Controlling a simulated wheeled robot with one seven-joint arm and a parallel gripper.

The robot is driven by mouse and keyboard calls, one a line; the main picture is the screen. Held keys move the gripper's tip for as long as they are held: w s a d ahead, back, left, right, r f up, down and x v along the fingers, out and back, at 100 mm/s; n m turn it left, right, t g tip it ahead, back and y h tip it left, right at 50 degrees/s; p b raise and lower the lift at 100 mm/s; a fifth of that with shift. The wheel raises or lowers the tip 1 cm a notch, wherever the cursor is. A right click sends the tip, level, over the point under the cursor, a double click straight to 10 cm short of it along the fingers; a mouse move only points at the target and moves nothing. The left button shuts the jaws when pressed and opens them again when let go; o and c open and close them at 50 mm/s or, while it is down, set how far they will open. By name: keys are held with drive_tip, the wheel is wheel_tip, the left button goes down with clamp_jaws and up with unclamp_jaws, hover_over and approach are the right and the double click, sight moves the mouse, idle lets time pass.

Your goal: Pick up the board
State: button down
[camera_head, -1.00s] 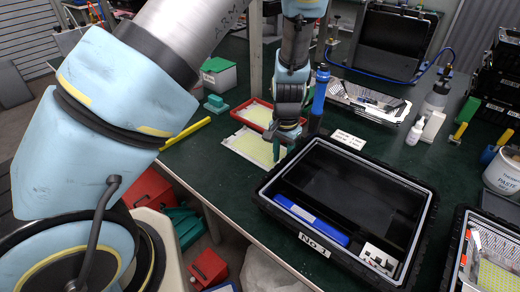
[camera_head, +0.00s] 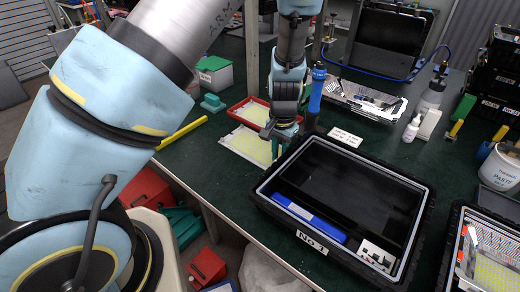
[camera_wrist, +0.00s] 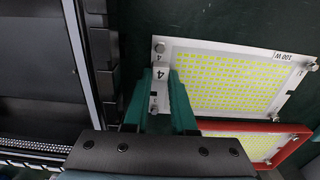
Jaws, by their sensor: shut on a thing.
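The board, a white-edged panel with a grid of yellow cells, lies on the green bench in the head view (camera_head: 243,147). It also fills the upper right of the wrist view (camera_wrist: 235,85), where "100 W" and a tab marked 4 show. My gripper (camera_wrist: 160,85) is shut on the board's edge by the 4 tab, with one green finger on each side of the tab. In the head view my gripper (camera_head: 276,146) stands over the board's right edge. I cannot tell whether the board is lifted off the bench.
A red tray (camera_wrist: 292,128) with another yellow panel lies just beyond the board. A black open case (camera_head: 258,190) marked No. 1 stands close on the right. A blue cylinder (camera_head: 316,90) stands upright behind my gripper. A yellow bar (camera_head: 182,132) lies left.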

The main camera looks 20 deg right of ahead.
wheel_tip(320, 180, up, 10)
drive_tip(key=b, duration=0.1)
idle(0.4)
idle(0.5)
